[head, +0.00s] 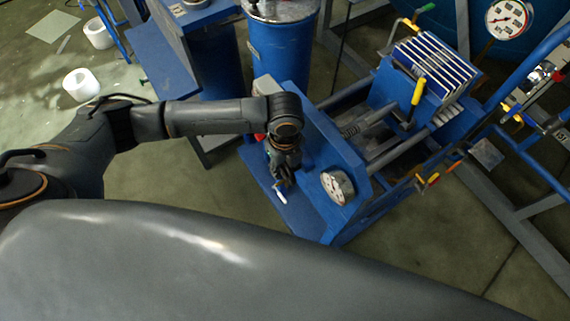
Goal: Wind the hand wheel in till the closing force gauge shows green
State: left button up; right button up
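The blue filter press (345,150) stands right of centre, with two steel rods and a stack of plates (432,62) at its far end. A round white gauge (338,187) sits at its near end; its needle and colour bands are too small to read. My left gripper (283,180) points down at the press's near end, left of the gauge. A small white piece (280,196) shows just below its fingertips; I cannot tell whether it is part of the hand wheel. The wheel is not clearly visible, and my gripper and wrist cover that spot. My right gripper is not in view.
A blue drum (283,50) stands behind my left wrist. A larger gauge (508,18) and pipework with yellow-handled valves are at the right. White rolls (80,84) lie on the floor at the left. Floor is clear in front of the press.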

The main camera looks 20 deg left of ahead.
pick_arm(q)
jog(key=shift+c, duration=0.4)
grip_shut()
jog(key=shift+s+d+r+y+p, duration=0.1)
jog(key=shift+r+y+p, duration=0.15)
jog(key=shift+p, duration=0.55)
jog(key=shift+t+y+p, duration=0.25)
jog(key=shift+t+p, duration=0.05)
jog(key=shift+t, duration=0.1)
jog(key=shift+f, duration=0.2)
jog(key=shift+o, duration=0.4)
grip_release()
